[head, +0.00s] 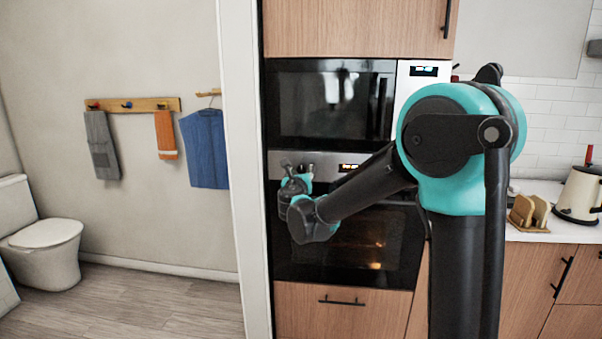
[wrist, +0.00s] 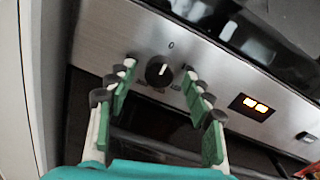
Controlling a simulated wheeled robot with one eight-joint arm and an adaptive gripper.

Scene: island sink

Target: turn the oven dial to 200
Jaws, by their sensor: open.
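The oven (head: 400,235) is built into a wood cabinet, with a steel control panel (wrist: 225,70) above its dark glass door. A black round dial (wrist: 158,71) with a white pointer mark sits on the panel. A "0" is printed above it; the other markings around it are too small to read. My gripper (wrist: 159,79) is open, its green-padded fingers on either side of the dial, with gaps visible between pads and dial. Whether the fingertips touch the panel I cannot tell. In the head view my gripper (head: 295,176) is at the panel's left end and partly hides the dial.
A lit display (wrist: 250,106) is right of the dial, and a second dark knob (wrist: 305,136) is farther right. The oven handle (wrist: 150,143) runs below the panel. A microwave (head: 330,100) sits above the oven. A white wall edge (head: 238,150) stands close on the left.

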